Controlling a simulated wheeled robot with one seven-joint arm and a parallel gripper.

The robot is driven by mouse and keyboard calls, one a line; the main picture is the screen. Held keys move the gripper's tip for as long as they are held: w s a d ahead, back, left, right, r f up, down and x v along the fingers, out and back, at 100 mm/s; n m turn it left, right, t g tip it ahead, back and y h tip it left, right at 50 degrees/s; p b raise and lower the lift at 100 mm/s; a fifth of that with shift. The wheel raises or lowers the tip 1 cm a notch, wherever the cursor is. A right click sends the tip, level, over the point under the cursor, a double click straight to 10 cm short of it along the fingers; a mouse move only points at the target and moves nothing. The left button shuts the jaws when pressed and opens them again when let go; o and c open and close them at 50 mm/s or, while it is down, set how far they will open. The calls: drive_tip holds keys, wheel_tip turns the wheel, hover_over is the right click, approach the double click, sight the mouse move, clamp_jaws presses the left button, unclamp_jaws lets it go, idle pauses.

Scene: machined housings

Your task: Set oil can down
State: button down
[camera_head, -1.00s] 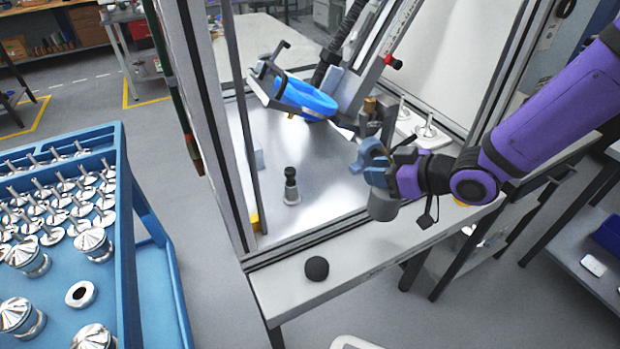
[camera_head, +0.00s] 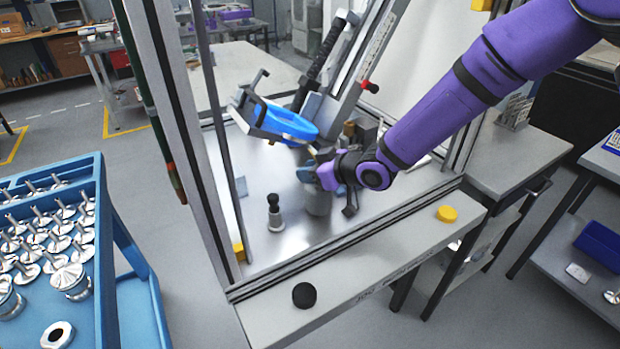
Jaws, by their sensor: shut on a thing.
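My gripper (camera_head: 309,174), with blue fingers on a purple arm, is shut on the oil can (camera_head: 318,204). The can shows as a small grey cylinder hanging below the fingers, and its upper part is hidden by the gripper. It is over the shiny metal floor (camera_head: 285,245) inside the framed enclosure, to the right of a small dark-topped metal piece. I cannot tell whether its bottom touches the floor.
The small dark-topped metal piece (camera_head: 274,214) stands on the enclosure floor. A blue part (camera_head: 285,122) in a tilted fixture is just above my gripper. A black knob (camera_head: 304,295) and yellow disc (camera_head: 447,214) are on the front ledge. A blue rack (camera_head: 125,230) of metal parts stands left.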

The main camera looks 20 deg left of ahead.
drive_tip(key=shift+f, duration=1.05)
drive_tip(key=shift+f, duration=0.15)
drive_tip(key=c, duration=0.9)
unclamp_jaws()
drive_tip(key=shift+o, duration=0.2)
drive_tip(key=v, duration=1.2)
